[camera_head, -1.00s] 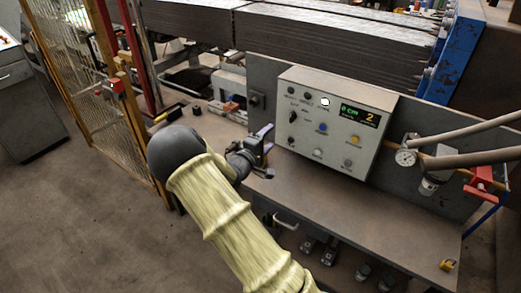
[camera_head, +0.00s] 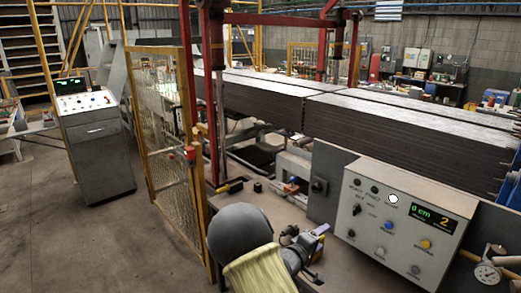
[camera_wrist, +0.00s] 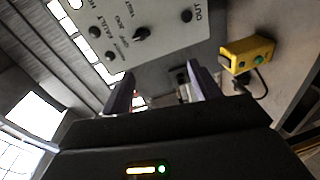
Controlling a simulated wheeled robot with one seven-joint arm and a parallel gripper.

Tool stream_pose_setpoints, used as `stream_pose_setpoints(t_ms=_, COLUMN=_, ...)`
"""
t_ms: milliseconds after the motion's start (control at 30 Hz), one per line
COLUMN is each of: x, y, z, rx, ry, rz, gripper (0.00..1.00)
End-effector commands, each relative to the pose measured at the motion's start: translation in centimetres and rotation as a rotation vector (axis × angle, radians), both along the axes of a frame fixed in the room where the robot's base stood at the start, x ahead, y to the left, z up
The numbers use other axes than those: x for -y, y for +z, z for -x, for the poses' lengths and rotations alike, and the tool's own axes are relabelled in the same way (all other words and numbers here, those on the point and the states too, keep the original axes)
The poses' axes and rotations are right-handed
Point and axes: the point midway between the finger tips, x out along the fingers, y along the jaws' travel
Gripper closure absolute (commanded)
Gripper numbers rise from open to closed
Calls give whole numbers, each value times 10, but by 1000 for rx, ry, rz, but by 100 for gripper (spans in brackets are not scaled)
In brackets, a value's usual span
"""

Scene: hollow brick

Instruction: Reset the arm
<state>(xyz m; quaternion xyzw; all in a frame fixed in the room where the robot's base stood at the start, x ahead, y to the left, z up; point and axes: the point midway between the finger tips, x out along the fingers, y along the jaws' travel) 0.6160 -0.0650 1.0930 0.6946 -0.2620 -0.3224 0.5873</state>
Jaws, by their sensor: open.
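My gripper (camera_head: 314,246) is at the bottom middle of the head view, at the end of my arm in its pale yellow sleeve. It is above the grey bench, to the left of the control panel (camera_head: 385,258). In the wrist view, the two fingers of my gripper (camera_wrist: 160,72) stand apart with nothing between them. The lettered panel face (camera_wrist: 150,28) fills the top of that view, beyond the fingertips. Part of my arm is cut off by the lower edge of the head view.
A yellow box with a green button (camera_wrist: 248,54) is right of the fingers in the wrist view. A mesh fence (camera_head: 165,150) and a grey console (camera_head: 98,150) stand at the left. Stacked dark slabs (camera_head: 400,130) lie behind the bench. Open floor (camera_head: 70,230) is at lower left.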

Motion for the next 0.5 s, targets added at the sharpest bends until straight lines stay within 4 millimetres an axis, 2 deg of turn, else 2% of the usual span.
stream_pose_setpoints(t_ms=133, x=-3, y=-12, z=9, rx=0, ry=52, rz=-329, gripper=38)
stream_pose_setpoints(t_ms=267, x=-19, y=-19, z=28, rx=-24, ry=76, rz=-634, gripper=38)
stream_pose_setpoints(t_ms=367, x=-34, y=-19, z=50, rx=-57, ry=71, rz=-844, gripper=38)
stream_pose_setpoints(t_ms=500, x=-55, y=-12, z=92, rx=-129, ry=30, rz=-1092, gripper=38)
